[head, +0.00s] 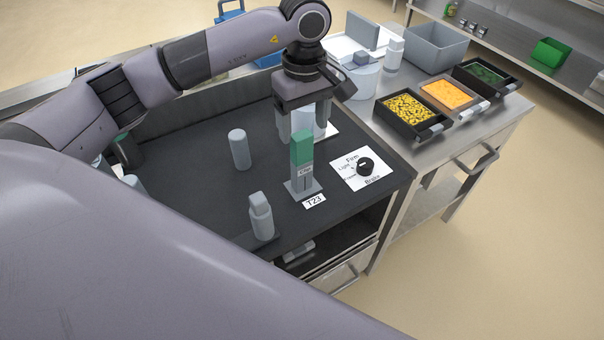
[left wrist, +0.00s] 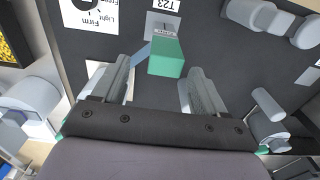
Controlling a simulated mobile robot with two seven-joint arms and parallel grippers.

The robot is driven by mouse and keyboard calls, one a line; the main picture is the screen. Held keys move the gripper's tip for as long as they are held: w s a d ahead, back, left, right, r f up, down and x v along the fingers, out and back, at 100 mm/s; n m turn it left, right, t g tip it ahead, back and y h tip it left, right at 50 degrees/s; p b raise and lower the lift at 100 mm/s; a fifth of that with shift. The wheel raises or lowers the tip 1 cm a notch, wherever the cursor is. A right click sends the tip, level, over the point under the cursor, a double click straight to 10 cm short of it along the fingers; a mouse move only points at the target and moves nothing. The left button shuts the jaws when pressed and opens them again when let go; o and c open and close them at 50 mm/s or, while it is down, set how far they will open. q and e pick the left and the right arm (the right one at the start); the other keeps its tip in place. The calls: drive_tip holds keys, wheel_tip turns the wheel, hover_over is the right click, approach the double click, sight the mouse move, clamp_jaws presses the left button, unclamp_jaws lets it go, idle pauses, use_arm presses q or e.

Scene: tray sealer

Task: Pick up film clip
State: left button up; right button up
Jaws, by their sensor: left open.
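The film clip (head: 302,148) is an upright block with a green upper part and a grey lower part with a small label. It stands on a small grey base beside the T23 tag (head: 314,201) on the dark worktop. My left gripper (head: 304,122) points down just behind the clip in the head view. Its jaws are open and empty. In the left wrist view the clip's green end (left wrist: 167,57) lies ahead of the spread fingers of the left gripper (left wrist: 160,78), between their lines and apart from both. My right gripper is not in view.
A dial card with a black knob (head: 365,166) lies right of the clip. Grey upright pieces stand at the left (head: 239,149) and front (head: 261,217). Food trays (head: 408,132) and a grey bin (head: 436,48) stand on the steel table. Bare worktop lies left of the clip.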

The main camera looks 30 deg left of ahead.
sight(302, 150)
use_arm(q)
drive_tip(key=shift+s+f+p, duration=0.2)
drive_tip(key=shift+f+p, duration=0.05)
drive_tip(key=shift+f, duration=1.55)
drive_tip(key=shift+s+f+p, duration=0.15)
drive_tip(key=shift+f+p, duration=0.1)
drive_tip(key=shift+f, duration=1.5)
drive_tip(key=shift+r, duration=0.1)
drive_tip(key=c, duration=0.9)
